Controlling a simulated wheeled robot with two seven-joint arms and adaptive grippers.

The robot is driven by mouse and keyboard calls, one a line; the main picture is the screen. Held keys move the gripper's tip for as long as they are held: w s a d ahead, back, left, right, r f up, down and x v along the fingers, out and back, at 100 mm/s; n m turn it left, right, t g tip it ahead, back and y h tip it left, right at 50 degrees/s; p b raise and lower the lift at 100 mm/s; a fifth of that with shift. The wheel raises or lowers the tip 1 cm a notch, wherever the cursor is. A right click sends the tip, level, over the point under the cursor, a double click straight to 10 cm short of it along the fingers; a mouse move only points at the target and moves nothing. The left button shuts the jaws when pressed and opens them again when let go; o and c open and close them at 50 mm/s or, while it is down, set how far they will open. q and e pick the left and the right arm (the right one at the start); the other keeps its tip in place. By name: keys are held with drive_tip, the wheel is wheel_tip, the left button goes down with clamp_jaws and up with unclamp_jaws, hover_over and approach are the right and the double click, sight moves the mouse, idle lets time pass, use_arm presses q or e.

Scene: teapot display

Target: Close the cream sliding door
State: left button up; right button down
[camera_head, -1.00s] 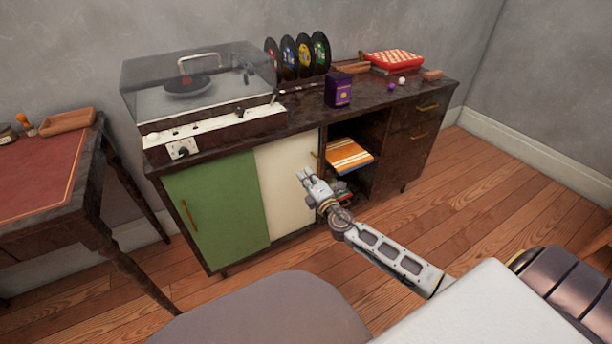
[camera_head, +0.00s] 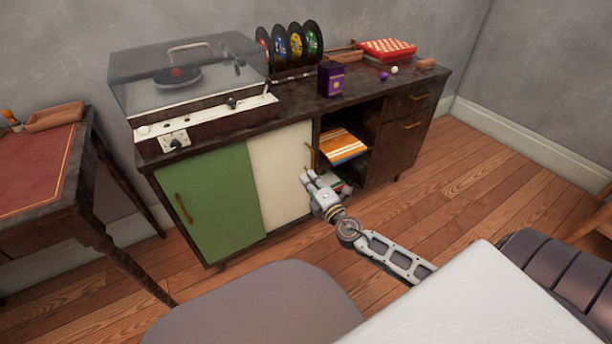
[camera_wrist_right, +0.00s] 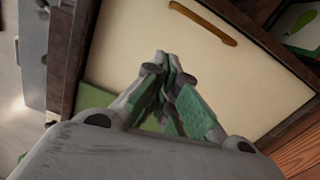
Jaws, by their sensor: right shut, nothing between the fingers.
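The cream sliding door (camera_head: 282,178) stands upright in the cabinet front, just right of the green door (camera_head: 212,200). Right of the cream door the cabinet's shelf compartment is open. The cream door's brass handle (camera_head: 308,158) is near its right edge. My right gripper (camera_head: 308,178) is shut and empty in front of the door's right part, just below the handle. In the right wrist view the cream door (camera_wrist_right: 150,40) fills the background, with the handle (camera_wrist_right: 203,22) beyond the fingertips (camera_wrist_right: 167,62). I cannot tell whether the fingers touch the door. My left gripper is not in view.
The open compartment holds an orange striped item (camera_head: 343,146). A record player (camera_head: 190,85), records (camera_head: 290,48) and a purple box (camera_head: 331,80) stand on the cabinet top. A grey seat (camera_head: 255,305) is in front, and a red-topped desk (camera_head: 35,170) is at left.

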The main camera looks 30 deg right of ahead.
drive_tip(key=shift+s+f, duration=0.1)
drive_tip(key=shift+s, duration=1.3)
